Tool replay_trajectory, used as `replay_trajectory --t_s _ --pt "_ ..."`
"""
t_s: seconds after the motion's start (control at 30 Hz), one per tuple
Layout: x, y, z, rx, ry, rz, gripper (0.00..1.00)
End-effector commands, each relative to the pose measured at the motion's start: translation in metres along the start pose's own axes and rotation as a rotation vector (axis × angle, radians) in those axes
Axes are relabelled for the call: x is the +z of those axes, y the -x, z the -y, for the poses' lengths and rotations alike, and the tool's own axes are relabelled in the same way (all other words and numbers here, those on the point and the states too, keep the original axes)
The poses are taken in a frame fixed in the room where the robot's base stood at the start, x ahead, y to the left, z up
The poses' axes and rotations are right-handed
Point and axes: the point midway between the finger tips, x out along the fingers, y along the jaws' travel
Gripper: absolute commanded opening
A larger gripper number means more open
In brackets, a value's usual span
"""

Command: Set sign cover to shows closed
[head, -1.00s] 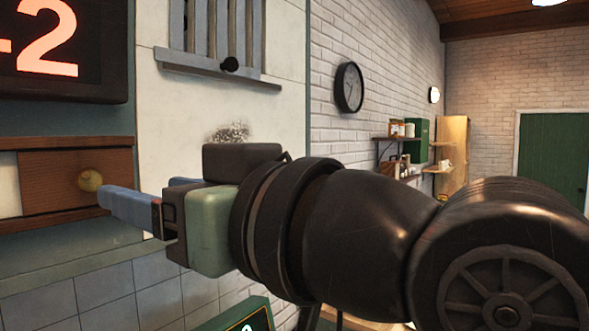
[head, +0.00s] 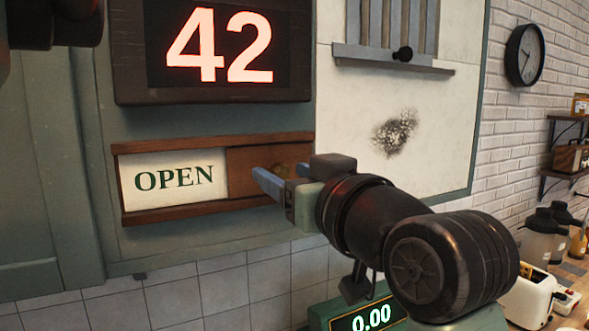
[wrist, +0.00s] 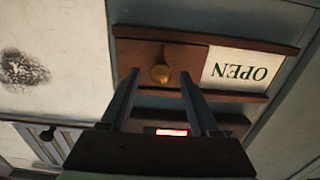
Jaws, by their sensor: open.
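The sign (head: 174,178) on the wall panel shows the green word OPEN on its white left half. A brown wooden sliding cover (head: 240,172) with a round brass knob lies over the right half, between two wooden rails. In the wrist view the sign is upside down, and the knob (wrist: 160,73) shows just beyond and between the fingertips. My gripper (head: 270,178) is open and in front of the cover, its fingers pointing at the knob. In the head view the fingers partly hide the knob. I cannot tell whether they touch the cover.
A red number display (head: 215,50) hangs above the sign. A green 0.00 display (head: 370,318) stands below my arm. The wall left of the sign is clear.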

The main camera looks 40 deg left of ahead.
Motion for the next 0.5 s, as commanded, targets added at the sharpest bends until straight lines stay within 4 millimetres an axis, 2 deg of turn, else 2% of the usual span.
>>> replay_trajectory --t_s 0.1,0.43,0.5 --pt "0.0003 0.0001 0.0001 0.000 0.000 0.000 0.62" --pt "-0.0001 0.0005 0.0001 0.000 0.000 0.000 0.03" --pt "-0.0001 0.0005 0.0000 0.000 0.000 0.000 0.00"
